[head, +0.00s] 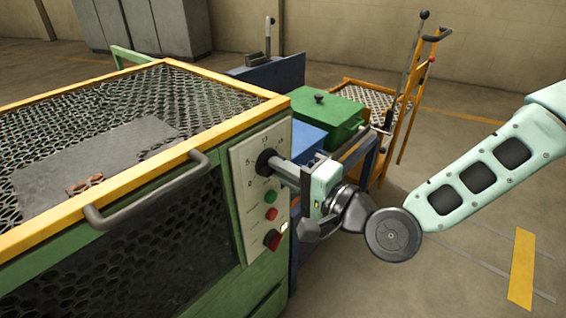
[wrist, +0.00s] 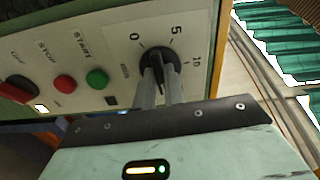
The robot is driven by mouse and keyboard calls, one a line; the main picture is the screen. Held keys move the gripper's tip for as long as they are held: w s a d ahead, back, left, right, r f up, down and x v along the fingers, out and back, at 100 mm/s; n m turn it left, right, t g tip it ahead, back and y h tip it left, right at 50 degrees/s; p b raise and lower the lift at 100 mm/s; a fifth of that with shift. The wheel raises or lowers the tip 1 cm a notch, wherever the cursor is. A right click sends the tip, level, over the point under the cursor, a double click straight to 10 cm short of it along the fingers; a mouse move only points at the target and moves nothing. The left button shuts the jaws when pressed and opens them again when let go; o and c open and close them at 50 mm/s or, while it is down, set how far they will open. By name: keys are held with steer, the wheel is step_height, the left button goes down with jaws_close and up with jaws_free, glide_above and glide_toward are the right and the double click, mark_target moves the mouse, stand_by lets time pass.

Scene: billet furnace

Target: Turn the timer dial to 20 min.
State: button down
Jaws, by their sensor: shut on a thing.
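The timer dial (head: 265,160) is a round black knob at the top of the pale control panel on the green machine's end. In the wrist view the dial (wrist: 156,58) has the marks 0, 5 and 10 visible around it; other marks are hidden or out of view. My gripper (head: 277,166) reaches the dial from the right, its two grey fingers shut on the knob. In the wrist view the fingers (wrist: 160,78) sit on either side of the knob's grip. I cannot clearly read which mark the dial's pointer faces.
Below the dial are a green start button (wrist: 97,78), a red stop button (wrist: 64,83) and a larger red knob (head: 272,239). A grey handle (head: 150,190) juts from the machine's front. A green box (head: 325,115) and an orange trolley (head: 408,100) stand behind. Floor at right is clear.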

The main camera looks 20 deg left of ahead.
steer(key=m+p, duration=0.2)
steer(key=m, duration=0.4)
steer(key=shift+m, duration=0.4)
stand_by(0.4)
steer(key=c, duration=1.5)
jaws_free()
steer(key=shift+d, duration=0.1)
steer(key=shift+p+v, duration=4.65)
steer(key=shift+v, duration=4)
